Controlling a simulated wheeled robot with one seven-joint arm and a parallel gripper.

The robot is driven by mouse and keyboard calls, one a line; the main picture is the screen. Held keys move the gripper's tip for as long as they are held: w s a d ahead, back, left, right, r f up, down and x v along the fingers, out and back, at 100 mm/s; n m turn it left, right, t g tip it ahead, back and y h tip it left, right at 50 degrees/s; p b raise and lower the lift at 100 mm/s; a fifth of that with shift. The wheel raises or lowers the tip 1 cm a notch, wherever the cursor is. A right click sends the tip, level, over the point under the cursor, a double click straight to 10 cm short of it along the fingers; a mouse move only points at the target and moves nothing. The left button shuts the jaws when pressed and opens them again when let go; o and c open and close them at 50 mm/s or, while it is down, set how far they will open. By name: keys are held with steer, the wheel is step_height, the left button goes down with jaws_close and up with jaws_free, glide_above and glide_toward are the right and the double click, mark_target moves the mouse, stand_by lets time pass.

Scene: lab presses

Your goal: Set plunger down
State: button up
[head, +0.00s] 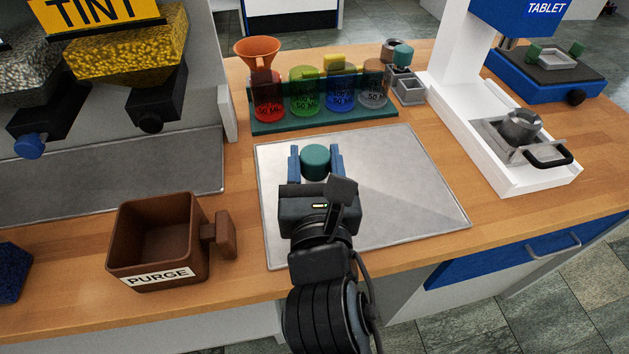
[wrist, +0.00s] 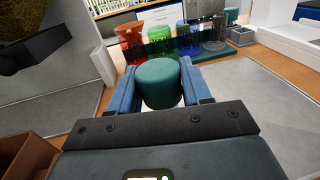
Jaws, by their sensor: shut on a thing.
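The plunger shows as a teal round knob (head: 315,160) between the blue fingers of my gripper (head: 316,164). In the wrist view the teal knob (wrist: 158,82) sits between both blue fingers, and my gripper (wrist: 160,90) is shut on it. My gripper is over the back left part of the grey metal plate (head: 400,185) on the counter. The lower part of the plunger is hidden by the knob and gripper. I cannot tell whether it touches the plate.
Behind the plate, a green rack (head: 330,120) holds several coloured containers, and an orange funnel (head: 258,52) tops the red one. A brown PURGE bin (head: 150,240) stands left. The white tablet press (head: 540,180) stands right. The plate's right side is clear.

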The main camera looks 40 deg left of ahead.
mark_target(314, 180)
step_height(314, 180, down, 4)
steer(key=shift+f+b, duration=0.1)
steer(key=shift+b, duration=0.5)
steer(key=o, duration=1.3)
steer(key=shift+o, duration=0.2)
steer(key=v, duration=1.2)
